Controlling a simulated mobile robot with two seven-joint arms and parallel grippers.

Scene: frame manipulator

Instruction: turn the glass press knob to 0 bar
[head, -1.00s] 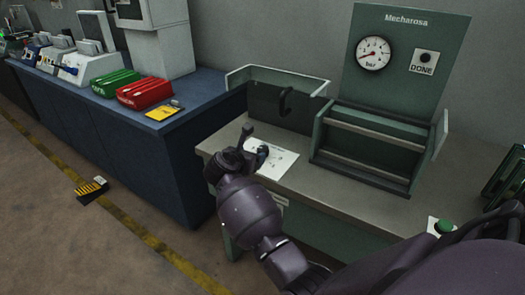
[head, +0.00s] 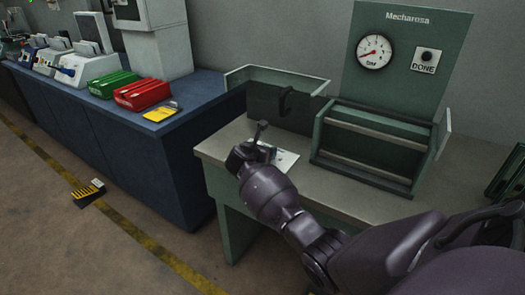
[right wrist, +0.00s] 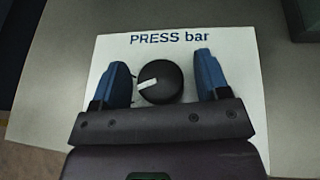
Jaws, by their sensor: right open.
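The press knob (right wrist: 160,82) is round and black, on a white sheet (right wrist: 232,100) printed "PRESS bar". Its white pointer mark is turned to the left and slightly down in the right wrist view. My right gripper (right wrist: 161,60) is open, one blue-tipped finger on each side of the knob, with gaps between. In the head view my right gripper (head: 260,143) is over the sheet (head: 284,160) on the bench and hides the knob. The round gauge (head: 374,51) on the green panel has its red needle pointing left and slightly down. My left gripper is out of view.
A green open-fronted frame (head: 322,150) with bars stands right of the sheet. A dark block with a hook-shaped handle (head: 262,108) stands behind it. A DONE button (head: 428,56) is on the panel. A blue counter (head: 170,150) stands to the left.

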